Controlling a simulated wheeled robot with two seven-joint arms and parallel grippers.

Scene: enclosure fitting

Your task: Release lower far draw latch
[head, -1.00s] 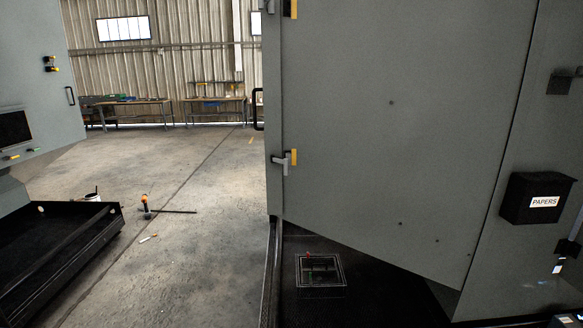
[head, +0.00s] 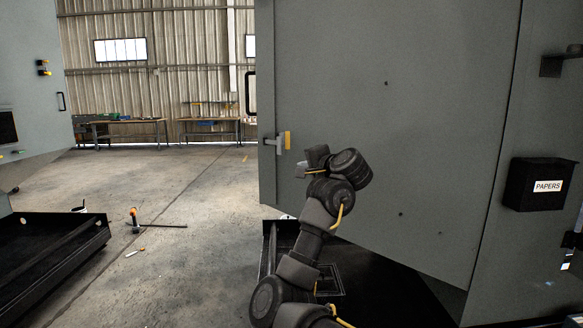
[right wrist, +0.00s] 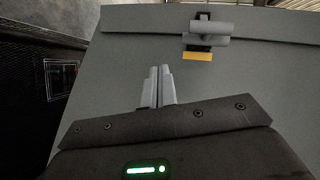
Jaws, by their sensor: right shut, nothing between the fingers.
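The draw latch (head: 282,142) sits on the left edge of the large grey enclosure door, a grey metal piece with a yellow tab. In the right wrist view the latch (right wrist: 207,34) is near the top, with its yellow tab below the grey barrel. My right gripper (head: 300,171) is just right of and below the latch, apart from it. In the right wrist view its two fingers (right wrist: 158,72) are together with nothing between them, pointing toward the door edge, left of and short of the latch. My left gripper is not in view.
The grey door (head: 400,110) fills the middle right. A black box labelled PAPERS (head: 541,185) is fixed at the right. A black tray-like base (head: 60,245) stands at the left. The concrete floor left of the door is mostly clear, with a few small items.

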